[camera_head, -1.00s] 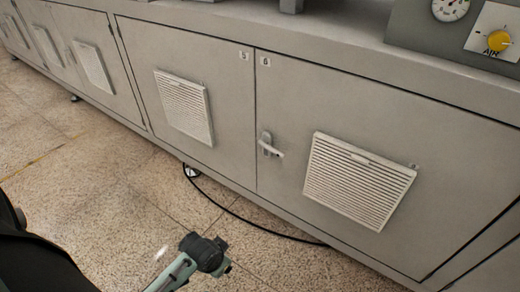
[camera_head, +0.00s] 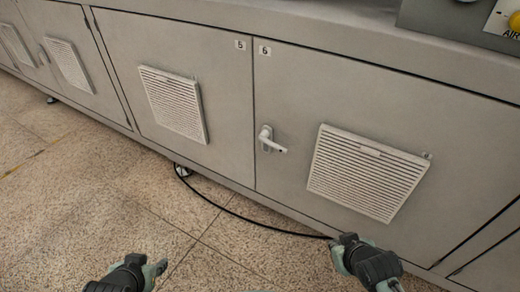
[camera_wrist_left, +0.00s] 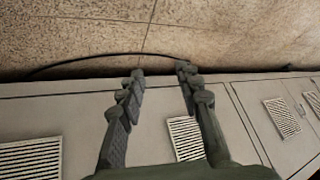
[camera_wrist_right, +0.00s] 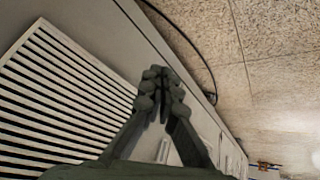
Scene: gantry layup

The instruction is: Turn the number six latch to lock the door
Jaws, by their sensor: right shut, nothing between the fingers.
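The number six latch (camera_head: 270,140) is a light metal handle at the left edge of the grey door (camera_head: 290,100) labelled 6 (camera_head: 264,50). Its lever points right and slightly down. The door looks flush with the cabinet front. My left gripper (camera_head: 158,268) is low in the head view, left of the latch and well apart from it. Its fingers (camera_wrist_left: 160,75) are spread and empty in the left wrist view. My right gripper (camera_head: 340,243) is below the door's vent, right of and below the latch. Its fingertips (camera_wrist_right: 157,74) meet with nothing between them.
A louvred vent (camera_head: 366,172) sits right of the latch. Door 5 (camera_head: 220,95) with its own vent (camera_head: 174,104) adjoins on the left. A black cable (camera_head: 245,220) lies on the speckled floor along the cabinet.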

